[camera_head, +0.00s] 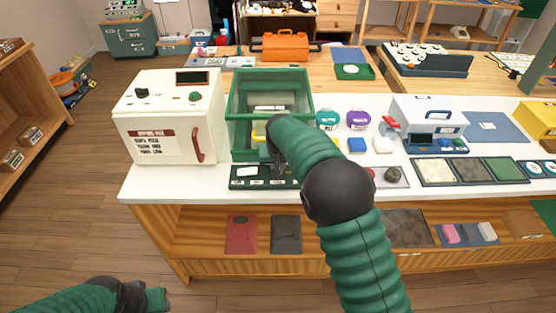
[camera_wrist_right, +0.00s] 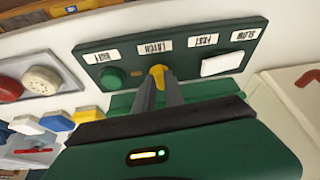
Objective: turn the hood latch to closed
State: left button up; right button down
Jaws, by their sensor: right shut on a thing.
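The hood is a green-framed, clear-walled box (camera_head: 268,82) on the white counter. A dark green control panel (camera_head: 240,183) runs along its front base. In the right wrist view the panel (camera_wrist_right: 192,48) appears upside down, with labels including SLOW, FAST and LATCH. The yellow latch knob (camera_wrist_right: 158,70) sits by the LATCH label, between the fingertips of my right gripper (camera_wrist_right: 160,80), which is shut on it. In the head view my right arm hides the latch. My left gripper (camera_head: 152,299) is low at the bottom left, away from the counter; its jaw opening is unclear.
A white cabinet (camera_head: 130,105) with a red handle stands just left of the hood. Right of my arm are teal and purple round items, blue and white blocks (camera_head: 357,145) and a white machine (camera_head: 428,115). The panel also has a white rocker (camera_wrist_right: 222,63) and green button (camera_wrist_right: 112,77).

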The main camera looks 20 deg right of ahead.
jog(key=shift+a+m+h+p, duration=0.1)
jog(key=shift+m+h+p, duration=0.2)
jog(key=shift+m+p, duration=0.25)
jog(key=c, duration=1.4)
grip_release()
jog(key=shift+w, duration=0.1)
jog(key=shift+c, duration=0.2)
jog(key=p+v, duration=0.1)
jog(key=v, duration=1.5)
jog(key=shift+r, duration=0.35)
